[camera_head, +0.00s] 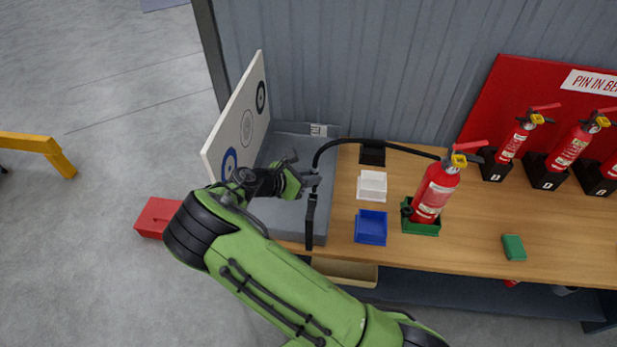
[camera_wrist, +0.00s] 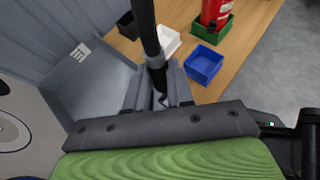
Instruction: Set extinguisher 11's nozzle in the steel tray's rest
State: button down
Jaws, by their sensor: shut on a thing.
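My gripper (camera_head: 311,181) is shut on the black nozzle (camera_head: 310,222) at the end of an extinguisher's hose. The nozzle hangs roughly upright, over the right side of the grey steel tray (camera_head: 290,220) in the head view. In the wrist view the nozzle and hose (camera_wrist: 148,30) pass between the jaws (camera_wrist: 159,92). The hose arcs right to a red extinguisher (camera_head: 436,190), which stands in a green holder (camera_head: 421,230); its number is not readable. The tray's floor also shows in the wrist view (camera_wrist: 95,85). I cannot make out the tray's rest.
A white target board (camera_head: 246,120) stands along the tray's left side. A white bin (camera_head: 372,185) and a blue bin (camera_head: 370,228) sit between tray and extinguisher. More extinguishers (camera_head: 510,145) stand at the back right. A green block (camera_head: 514,247) lies at the front right.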

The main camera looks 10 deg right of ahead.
jog(key=shift+w+a+f+b, duration=0.1)
jog(key=shift+f+b, duration=0.7)
jog(key=shift+f, duration=0.75)
jog(key=shift+a+f+b, duration=0.1)
jog(key=shift+f+b, duration=0.65)
jog(key=shift+f, duration=0.75)
jog(key=shift+r+p, duration=0.15)
jog(key=shift+p, duration=0.2)
jog(key=shift+p, duration=1.55)
dwell(2.6)
jog(key=shift+f, duration=0.3)
